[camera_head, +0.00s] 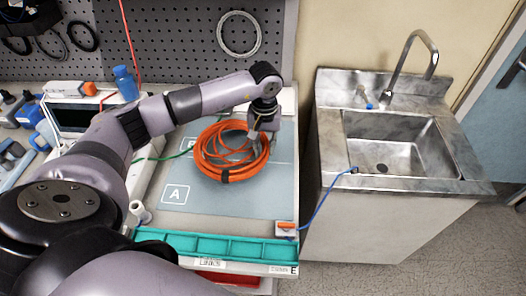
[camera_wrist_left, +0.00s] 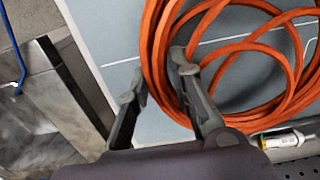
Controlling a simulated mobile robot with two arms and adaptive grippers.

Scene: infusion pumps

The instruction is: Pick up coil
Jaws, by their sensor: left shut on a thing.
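An orange coil (camera_head: 215,163) of hose or cable, with a dark band at its front, lies on the grey-blue mat of the workbench. My left gripper (camera_head: 264,138) comes down from above at the coil's right side and is shut on it. In the left wrist view the coil (camera_wrist_left: 152,45) fills the upper right, and several of its strands pass between the two fingers of my left gripper (camera_wrist_left: 157,83). One finger is inside the ring and the other is outside it. My right gripper is not in view.
A teal tray (camera_head: 215,247) runs along the bench's front edge. A metal sink (camera_head: 400,150) with a tap stands to the right. A blue bottle (camera_head: 125,83) stands at the back left. A grey pegboard (camera_head: 180,35) rises behind the bench.

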